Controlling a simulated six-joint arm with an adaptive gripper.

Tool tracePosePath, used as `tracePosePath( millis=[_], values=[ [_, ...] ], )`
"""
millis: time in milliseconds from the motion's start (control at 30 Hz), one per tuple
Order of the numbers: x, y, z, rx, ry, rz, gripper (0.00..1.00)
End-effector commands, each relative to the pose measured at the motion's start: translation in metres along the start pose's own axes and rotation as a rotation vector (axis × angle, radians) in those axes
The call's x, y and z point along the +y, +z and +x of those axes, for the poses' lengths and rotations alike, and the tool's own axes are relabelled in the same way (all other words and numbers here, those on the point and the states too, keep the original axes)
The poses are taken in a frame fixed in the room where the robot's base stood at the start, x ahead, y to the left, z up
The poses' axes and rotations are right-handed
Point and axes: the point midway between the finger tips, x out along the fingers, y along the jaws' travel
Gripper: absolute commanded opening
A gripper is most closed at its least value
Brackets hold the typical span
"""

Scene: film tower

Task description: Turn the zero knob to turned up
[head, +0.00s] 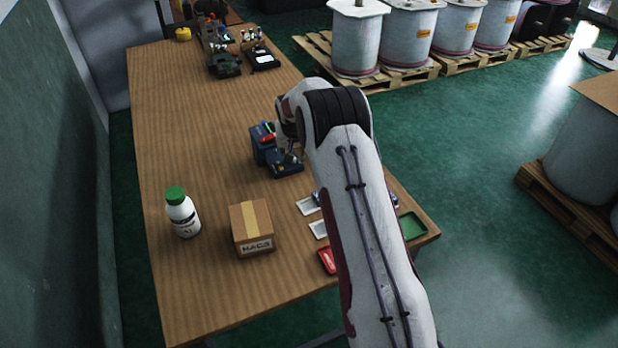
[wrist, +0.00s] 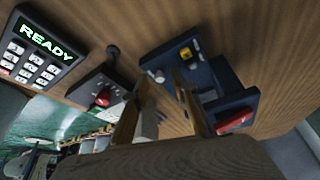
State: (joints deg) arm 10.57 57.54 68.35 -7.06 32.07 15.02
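A dark blue instrument (head: 262,147) stands on the wooden table near its middle, partly hidden by my arm. In the wrist view it (wrist: 218,72) shows a small silver knob (wrist: 158,76), a yellow part (wrist: 186,53) and a red part (wrist: 236,121). I cannot read a label, so I cannot tell for sure which part is the zero knob, or its setting. My gripper (wrist: 161,80) has its two fingers apart, pointing at the instrument's silver-knob end. It looks empty; contact cannot be judged. In the head view my gripper (head: 288,155) is small and close over the instrument.
The wrist view shows a keypad reading READY (wrist: 42,48) and a dark box with a red button (wrist: 103,97). On the table stand a cardboard box (head: 252,228), a white bottle with a green cap (head: 183,213), and a red tray (head: 327,260). The table's left middle is clear.

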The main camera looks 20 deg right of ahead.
Motion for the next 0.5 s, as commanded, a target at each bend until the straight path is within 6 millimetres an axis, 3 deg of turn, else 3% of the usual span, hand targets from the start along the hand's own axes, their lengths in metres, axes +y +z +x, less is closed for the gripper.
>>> tracePosePath(
  millis=[500],
  values=[
    [0.0020,0.0000,-0.0001,-0.001,-0.057,-0.136,0.27]
  ],
)
